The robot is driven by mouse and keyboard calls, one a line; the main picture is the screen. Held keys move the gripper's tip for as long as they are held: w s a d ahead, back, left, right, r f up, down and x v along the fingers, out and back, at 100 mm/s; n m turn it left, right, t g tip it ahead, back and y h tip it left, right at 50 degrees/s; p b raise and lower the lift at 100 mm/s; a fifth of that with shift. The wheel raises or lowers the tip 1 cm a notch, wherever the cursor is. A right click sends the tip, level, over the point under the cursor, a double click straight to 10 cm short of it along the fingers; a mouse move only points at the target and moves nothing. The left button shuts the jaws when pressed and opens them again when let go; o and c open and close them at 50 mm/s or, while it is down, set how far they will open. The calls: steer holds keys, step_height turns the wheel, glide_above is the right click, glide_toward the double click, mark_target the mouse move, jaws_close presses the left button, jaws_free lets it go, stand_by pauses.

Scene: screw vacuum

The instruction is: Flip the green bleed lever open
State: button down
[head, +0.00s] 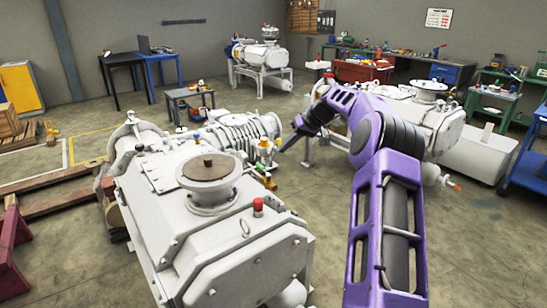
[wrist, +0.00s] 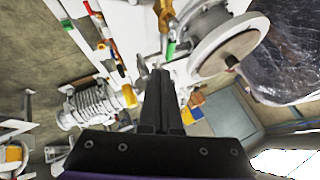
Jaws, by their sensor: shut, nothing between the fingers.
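The green bleed lever (wrist: 171,50) shows in the wrist view as a small green piece beside a round pale flange, just beyond the fingertips. My gripper (wrist: 160,73) has its dark fingers together and empty, with a small apparent gap to the lever. In the head view my gripper (head: 283,149) reaches left toward the small coloured fittings (head: 264,152) on the pump's right side. The lever is too small to pick out surely there. I cannot tell whether the fingers touch it.
The large white vacuum pump (head: 165,190) fills the left foreground, with a round flange (head: 208,169) and a red-capped fitting (head: 258,206) on top.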

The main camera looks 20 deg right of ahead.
steer(key=v, duration=0.8)
steer(key=shift+s+r, duration=0.15)
steer(key=shift+d, duration=0.1)
